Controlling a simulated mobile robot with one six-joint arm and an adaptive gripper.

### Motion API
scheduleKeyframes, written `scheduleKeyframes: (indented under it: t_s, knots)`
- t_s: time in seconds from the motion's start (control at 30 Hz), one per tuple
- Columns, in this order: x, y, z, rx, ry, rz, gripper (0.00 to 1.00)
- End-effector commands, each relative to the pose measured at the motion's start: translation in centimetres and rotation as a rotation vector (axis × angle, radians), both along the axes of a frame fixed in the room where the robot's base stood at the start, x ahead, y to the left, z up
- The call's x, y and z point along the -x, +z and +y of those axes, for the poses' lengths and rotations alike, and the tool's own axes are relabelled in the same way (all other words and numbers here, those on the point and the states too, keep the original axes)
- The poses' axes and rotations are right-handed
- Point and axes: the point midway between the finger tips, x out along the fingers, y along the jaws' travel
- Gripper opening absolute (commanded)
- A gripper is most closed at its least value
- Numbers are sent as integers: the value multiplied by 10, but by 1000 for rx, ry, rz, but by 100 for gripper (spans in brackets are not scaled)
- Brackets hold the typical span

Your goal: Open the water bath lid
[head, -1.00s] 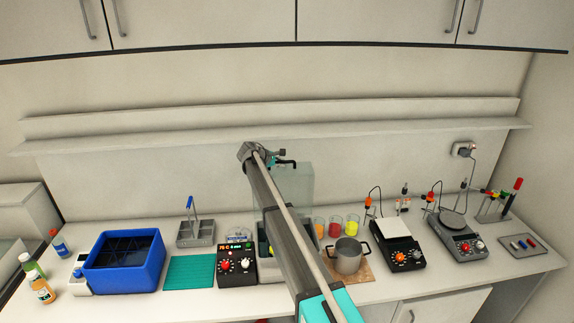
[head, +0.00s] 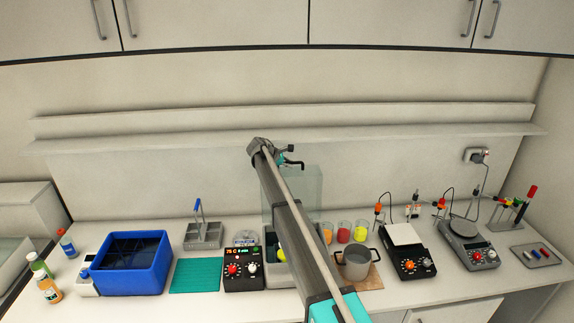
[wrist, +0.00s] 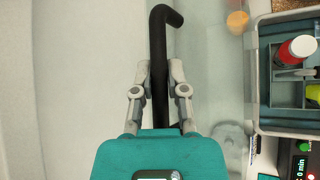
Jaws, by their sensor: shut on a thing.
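The water bath (head: 277,268) is a grey tub in the middle of the bench, partly hidden behind my arm in the head view. Its rim (wrist: 251,70) shows at the right of the wrist view. The clear lid (head: 308,190) stands raised, about upright, above the back of the bath. Its dark bent handle (wrist: 160,50) runs between my fingers, and its end also shows in the head view (head: 293,163). My gripper (wrist: 159,72) is shut on the handle, high above the bath.
Cups of juice (head: 343,232) and a metal pot (head: 355,262) stand close on the right. A wall shelf (head: 400,134) runs behind my gripper.

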Motion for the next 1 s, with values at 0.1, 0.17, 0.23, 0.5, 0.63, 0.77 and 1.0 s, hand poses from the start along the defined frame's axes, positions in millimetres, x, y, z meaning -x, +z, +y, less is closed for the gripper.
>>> scheduleKeyframes:
  t_s: [0.1,0.17,0.23,0.5,0.63,0.77,1.0]
  knots:
    - [-5,2,1,6,8,-9,20]
    - [-5,2,1,6,8,-9,31]
    - [-5,2,1,4,7,-9,44]
    - [-3,1,3,3,7,-5,54]
    - [-2,1,3,3,6,-5,54]
    - [-2,1,3,2,6,-5,54]
    - [5,3,1,-1,-4,-42,54]
